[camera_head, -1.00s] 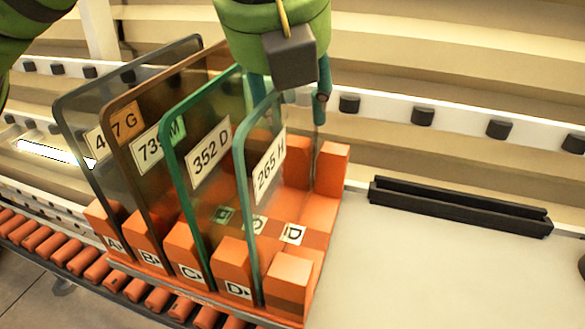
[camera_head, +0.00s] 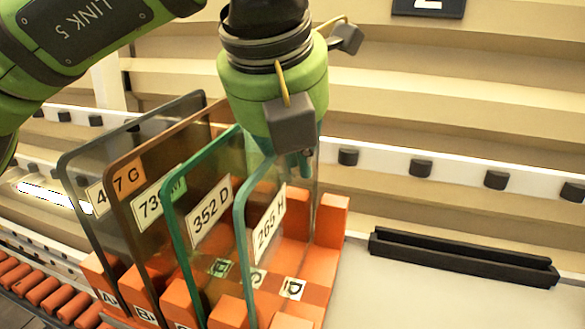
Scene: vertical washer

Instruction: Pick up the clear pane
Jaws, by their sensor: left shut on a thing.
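The clear pane (camera_head: 262,190), with a pale teal edge and a white label "265 H", stands upright in the rightmost slot of the orange rack (camera_head: 331,220). My left gripper (camera_head: 297,160) is above the rack, fingers pointing down at the pane's upper edge. It is shut on the clear pane; its green body and grey block hide much of the grip. The green-edged pane "352 D" (camera_head: 208,165) stands just left of it. My right gripper is not in view.
A brown pane (camera_head: 140,235) and a dark grey pane (camera_head: 85,165) stand further left in the rack. A black slotted holder (camera_head: 465,258) lies on the pale surface at right. Orange rollers (camera_head: 45,292) run at lower left. Pale stepped ledges rise behind.

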